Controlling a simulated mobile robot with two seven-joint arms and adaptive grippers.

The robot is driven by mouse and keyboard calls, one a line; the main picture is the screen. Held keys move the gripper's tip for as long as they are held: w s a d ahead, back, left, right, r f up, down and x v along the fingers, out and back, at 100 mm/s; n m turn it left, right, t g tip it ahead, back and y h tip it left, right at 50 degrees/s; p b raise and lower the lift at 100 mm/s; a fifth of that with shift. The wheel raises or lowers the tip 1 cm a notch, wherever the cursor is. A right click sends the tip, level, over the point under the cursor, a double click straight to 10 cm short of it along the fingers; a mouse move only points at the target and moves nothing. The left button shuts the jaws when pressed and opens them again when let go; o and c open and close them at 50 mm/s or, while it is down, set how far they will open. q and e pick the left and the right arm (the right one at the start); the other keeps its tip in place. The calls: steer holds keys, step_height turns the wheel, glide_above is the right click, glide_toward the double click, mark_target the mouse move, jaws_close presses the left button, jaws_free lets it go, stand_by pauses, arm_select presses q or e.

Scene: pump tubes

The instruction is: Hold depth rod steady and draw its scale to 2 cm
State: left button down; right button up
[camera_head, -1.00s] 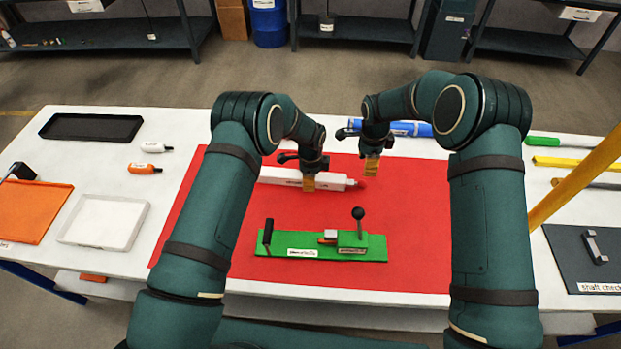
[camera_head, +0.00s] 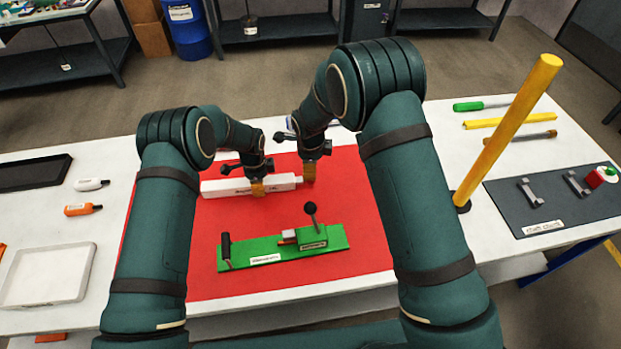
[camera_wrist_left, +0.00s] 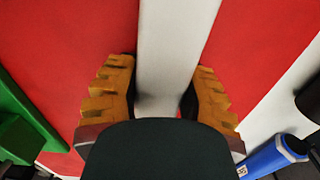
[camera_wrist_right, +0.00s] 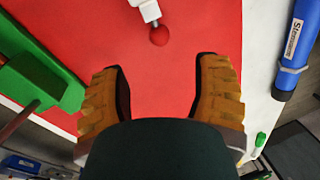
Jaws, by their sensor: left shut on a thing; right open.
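The depth rod (camera_head: 225,187) is a long white bar lying across the red mat (camera_head: 200,290). In the left wrist view the white bar (camera_wrist_left: 172,45) passes between the fingers. My left gripper (camera_head: 258,188) is shut on it towards its right part. My right gripper (camera_head: 308,172) is open at the rod's right end and hides that end in the head view. In the right wrist view the rod's thin grey end (camera_wrist_right: 147,10) and red ball tip (camera_wrist_right: 158,35) lie ahead of the open fingers (camera_wrist_right: 160,88), with nothing between them. I cannot read any scale.
A green fixture (camera_head: 285,256) with a black knob stands on the mat nearer to me. A blue tube (camera_wrist_right: 292,50) lies behind the rod. A yellow post (camera_head: 510,125) rises at the right beside a dark mat (camera_head: 550,215). A white tray (camera_head: 50,275) and small bottles (camera_head: 83,209) are at left.

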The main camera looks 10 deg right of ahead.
steer(key=f, duration=0.3)
steer(key=w+f, duration=0.1)
steer(key=f, duration=0.2)
steer(key=w+f, duration=0.1)
steer(key=f, duration=0.3)
steer(key=shift+d, duration=0.2)
steer(key=shift+c, duration=0.2)
jaws_close()
